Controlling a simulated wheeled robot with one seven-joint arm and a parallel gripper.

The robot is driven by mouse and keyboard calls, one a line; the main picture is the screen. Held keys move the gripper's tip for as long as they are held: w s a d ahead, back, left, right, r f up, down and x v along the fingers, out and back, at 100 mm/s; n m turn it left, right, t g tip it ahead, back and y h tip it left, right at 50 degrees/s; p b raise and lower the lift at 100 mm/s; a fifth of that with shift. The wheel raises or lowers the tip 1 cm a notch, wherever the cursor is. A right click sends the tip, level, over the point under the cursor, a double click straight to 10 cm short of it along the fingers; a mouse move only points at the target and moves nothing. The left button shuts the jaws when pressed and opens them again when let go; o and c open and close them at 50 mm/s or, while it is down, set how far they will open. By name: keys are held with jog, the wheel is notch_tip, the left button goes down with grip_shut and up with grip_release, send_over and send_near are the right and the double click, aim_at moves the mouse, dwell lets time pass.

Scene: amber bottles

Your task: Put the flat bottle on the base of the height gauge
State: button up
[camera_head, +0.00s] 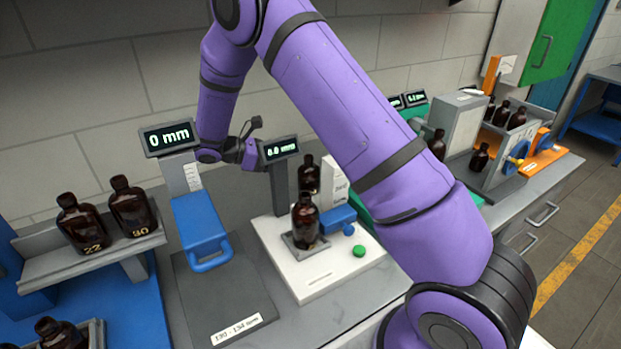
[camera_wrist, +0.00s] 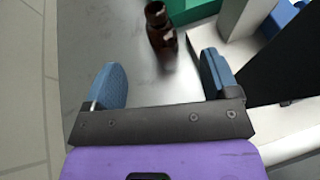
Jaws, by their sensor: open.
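The height gauge has a "0 mm" display (camera_head: 168,137), a blue slide (camera_head: 200,222) and a dark flat base (camera_head: 215,300) labelled about "130 - 134 mm". The base is bare. In the wrist view a brown bottle (camera_wrist: 160,35) stands upright on the grey bench, beyond my open, empty gripper (camera_wrist: 160,78). It seems to be the bottle (camera_head: 309,173) behind the white instrument in the head view; its flat shape is not clear. My fingers are apart from it. In the head view my gripper's fingers are hidden behind the second display (camera_head: 280,149).
A white instrument (camera_head: 310,283) right of the gauge carries another bottle (camera_head: 305,222) on a pad. Two numbered bottles stand on the left shelf (camera_head: 70,262); another (camera_head: 60,333) is lower left. A grey machine (camera_head: 457,130) and several bottles are at right. A green block (camera_wrist: 192,10) is near the bottle.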

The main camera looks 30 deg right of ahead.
aim_at(309, 164)
jog(key=x, duration=1)
jog(key=shift+d+f, duration=0.15)
jog(key=shift+d, duration=0.25)
jog(key=c, duration=1.5)
jog(key=shift+w, duration=0.1)
